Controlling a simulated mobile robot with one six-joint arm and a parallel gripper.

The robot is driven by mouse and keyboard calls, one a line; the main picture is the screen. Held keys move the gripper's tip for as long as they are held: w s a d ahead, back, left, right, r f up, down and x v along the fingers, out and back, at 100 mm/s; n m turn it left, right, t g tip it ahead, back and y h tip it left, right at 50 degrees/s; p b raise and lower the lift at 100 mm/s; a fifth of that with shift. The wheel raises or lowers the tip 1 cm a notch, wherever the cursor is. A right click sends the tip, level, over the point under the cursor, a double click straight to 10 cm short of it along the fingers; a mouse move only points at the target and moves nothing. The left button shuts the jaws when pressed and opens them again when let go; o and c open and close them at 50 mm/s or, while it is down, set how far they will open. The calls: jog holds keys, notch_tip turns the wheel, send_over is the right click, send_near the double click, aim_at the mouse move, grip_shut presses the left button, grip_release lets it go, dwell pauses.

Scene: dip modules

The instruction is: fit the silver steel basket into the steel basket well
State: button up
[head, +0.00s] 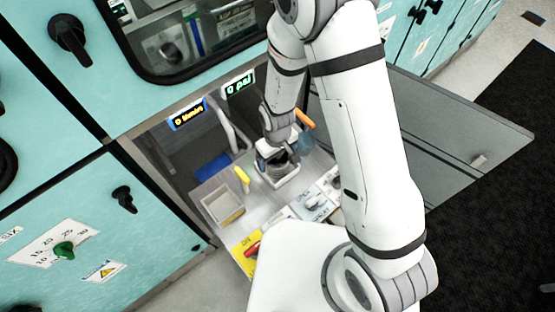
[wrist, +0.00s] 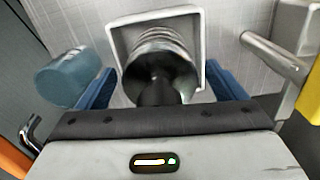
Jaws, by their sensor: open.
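In the wrist view a round, ribbed silver piece with a dark centre (wrist: 160,48), which looks like the silver steel basket, sits within a pale square-rimmed holder (wrist: 116,40). The holder may be the steel basket well; I cannot tell how deep the piece sits. In the head view the holder (head: 283,183) stands on the work deck, partly hidden by my gripper (head: 278,160). My gripper is open, with its blue fingers apart on either side of the ribbed piece in the wrist view (wrist: 160,85). Contact with the piece cannot be made out.
A cream open box (head: 223,207) and a yellow handle (head: 242,178) are left of the holder. An orange handle (head: 306,118) and a blue cylinder (head: 304,142) are close on the right. Labelled cards (head: 313,204) lie in front. An open cabinet door (head: 455,135) is at right.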

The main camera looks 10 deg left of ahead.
jog(key=c, duration=1.3)
jog(key=shift+r, duration=0.15)
